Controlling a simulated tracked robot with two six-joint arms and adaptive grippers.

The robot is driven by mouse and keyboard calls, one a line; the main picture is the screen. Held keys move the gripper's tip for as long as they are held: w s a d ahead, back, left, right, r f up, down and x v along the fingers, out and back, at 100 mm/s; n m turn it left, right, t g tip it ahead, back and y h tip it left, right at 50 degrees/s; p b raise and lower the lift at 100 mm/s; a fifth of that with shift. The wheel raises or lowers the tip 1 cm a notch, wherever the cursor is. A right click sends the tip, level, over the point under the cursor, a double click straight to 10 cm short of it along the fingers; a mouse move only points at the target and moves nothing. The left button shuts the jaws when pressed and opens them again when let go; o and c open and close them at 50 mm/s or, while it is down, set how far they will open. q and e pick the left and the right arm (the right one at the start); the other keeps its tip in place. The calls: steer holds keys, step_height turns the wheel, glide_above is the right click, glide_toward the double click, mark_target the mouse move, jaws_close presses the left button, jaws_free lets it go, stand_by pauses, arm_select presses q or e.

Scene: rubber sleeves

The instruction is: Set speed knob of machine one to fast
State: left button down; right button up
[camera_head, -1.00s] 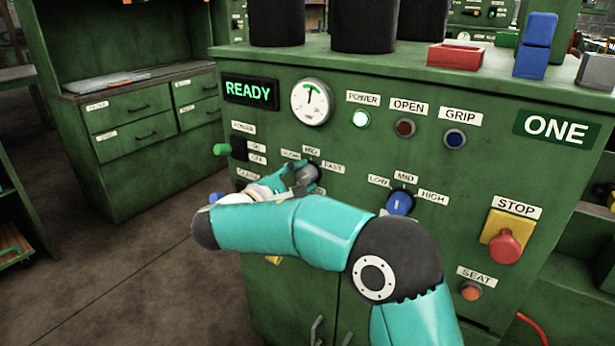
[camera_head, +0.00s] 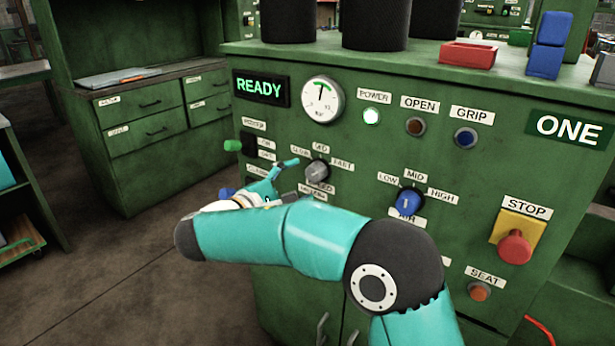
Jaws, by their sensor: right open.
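The green machine one (camera_head: 480,190) has its name plate ONE (camera_head: 569,130) at the upper right. Its grey speed knob (camera_head: 317,172) sits under the SLOW, MID and FAST labels, left of centre on the front panel. I cannot tell for sure which label the knob points at. My right gripper (camera_head: 289,180) is open just left of the knob, its fingers apart and empty. A small gap shows between the fingers and the knob. My right arm covers the panel below. My left gripper is not in view.
A blue LOW/MID/HIGH knob (camera_head: 407,202) sits to the right, close to my arm. The red STOP button (camera_head: 514,246) and orange SEAT button (camera_head: 480,291) are farther right. A green-tipped lever (camera_head: 233,146) sticks out at the panel's left edge. The READY display (camera_head: 261,89) is lit.

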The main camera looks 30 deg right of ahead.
steer(key=v, duration=0.7)
steer(key=shift+a, duration=0.15)
steer(key=shift+f, duration=0.1)
